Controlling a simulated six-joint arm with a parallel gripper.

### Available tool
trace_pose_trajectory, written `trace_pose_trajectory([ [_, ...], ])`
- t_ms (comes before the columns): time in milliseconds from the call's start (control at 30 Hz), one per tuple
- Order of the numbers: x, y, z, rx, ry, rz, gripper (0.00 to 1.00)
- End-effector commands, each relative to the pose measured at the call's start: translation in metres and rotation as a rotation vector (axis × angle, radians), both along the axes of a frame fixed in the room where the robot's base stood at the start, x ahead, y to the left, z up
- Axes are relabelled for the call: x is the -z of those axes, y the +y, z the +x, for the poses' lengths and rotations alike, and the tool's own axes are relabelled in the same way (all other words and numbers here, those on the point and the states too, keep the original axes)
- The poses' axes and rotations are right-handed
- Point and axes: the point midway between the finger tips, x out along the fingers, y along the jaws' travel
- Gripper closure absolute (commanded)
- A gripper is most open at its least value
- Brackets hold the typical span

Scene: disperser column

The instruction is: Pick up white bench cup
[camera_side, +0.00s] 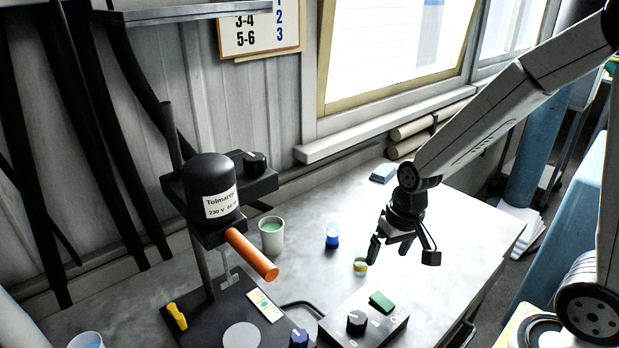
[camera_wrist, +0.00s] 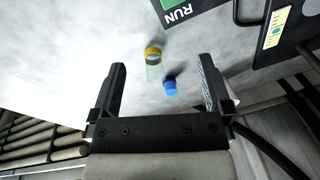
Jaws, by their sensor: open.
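A white cup (camera_side: 271,240) with pale green contents stands upright on the bench, just right of the disperser column. A second pale cup (camera_side: 86,341) with blue contents is cut off at the lower left edge of the side view. My gripper (camera_side: 402,252) is open and empty, above the bench to the right of both cups. Its spread fingers also show in the wrist view (camera_wrist: 163,72).
A blue-capped vial (camera_side: 332,238) and a yellow-capped vial (camera_side: 360,266) stand between the green-filled cup and my gripper. The disperser's orange handle (camera_side: 252,255) juts out close to that cup.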

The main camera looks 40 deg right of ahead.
Motion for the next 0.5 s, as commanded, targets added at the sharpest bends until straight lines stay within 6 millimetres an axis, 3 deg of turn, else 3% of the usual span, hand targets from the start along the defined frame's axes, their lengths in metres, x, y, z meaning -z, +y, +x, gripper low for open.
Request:
trace_pose_trajectory([
  [500, 0.029, 0.010, 0.099, 0.716, 0.302, 0.465, 0.00],
])
